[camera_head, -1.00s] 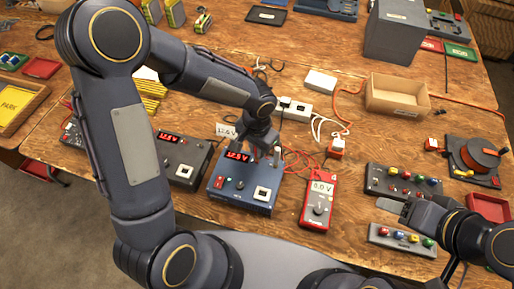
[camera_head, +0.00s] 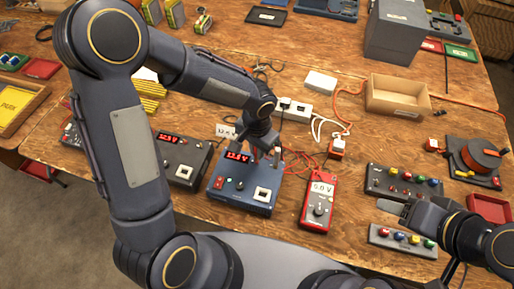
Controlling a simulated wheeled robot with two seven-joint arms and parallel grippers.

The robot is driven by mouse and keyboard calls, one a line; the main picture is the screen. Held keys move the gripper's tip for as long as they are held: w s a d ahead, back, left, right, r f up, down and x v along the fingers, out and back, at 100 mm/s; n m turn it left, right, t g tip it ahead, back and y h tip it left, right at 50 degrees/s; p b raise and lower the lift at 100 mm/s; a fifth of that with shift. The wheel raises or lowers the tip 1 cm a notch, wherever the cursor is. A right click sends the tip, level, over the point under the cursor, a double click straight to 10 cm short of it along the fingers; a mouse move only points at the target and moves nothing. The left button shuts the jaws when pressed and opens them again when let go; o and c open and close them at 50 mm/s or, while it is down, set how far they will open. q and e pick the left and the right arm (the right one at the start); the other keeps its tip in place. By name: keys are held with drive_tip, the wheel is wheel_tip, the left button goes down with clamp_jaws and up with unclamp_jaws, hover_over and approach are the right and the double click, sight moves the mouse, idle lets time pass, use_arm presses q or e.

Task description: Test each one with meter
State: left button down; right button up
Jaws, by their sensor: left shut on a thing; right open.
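The red meter (camera_head: 318,203) lies on the table and its display reads 0.0 V. Red leads (camera_head: 296,160) curl from near it toward my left gripper. A blue charger unit (camera_head: 240,190) with a lit red display sits left of the meter. A dark charger unit (camera_head: 182,160), also lit red, sits further left. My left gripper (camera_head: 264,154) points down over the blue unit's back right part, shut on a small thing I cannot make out. My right gripper (camera_head: 388,208) is open and empty, between two button boxes at the right.
One button box (camera_head: 402,182) lies behind my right gripper, another (camera_head: 402,241) in front. Cables cross the table's middle. A red tray (camera_head: 488,208) is at the right edge.

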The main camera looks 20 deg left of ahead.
use_arm(q)
drive_tip(key=shift+f+b, duration=0.95)
drive_tip(key=shift+b, duration=0.2)
idle(1.1)
drive_tip(key=c, duration=1.3)
unclamp_jaws()
drive_tip(key=shift+o, duration=1.4)
drive_tip(key=shift+r, duration=0.1)
drive_tip(key=shift+r+p, duration=2.8)
drive_tip(key=shift+r, duration=0.95)
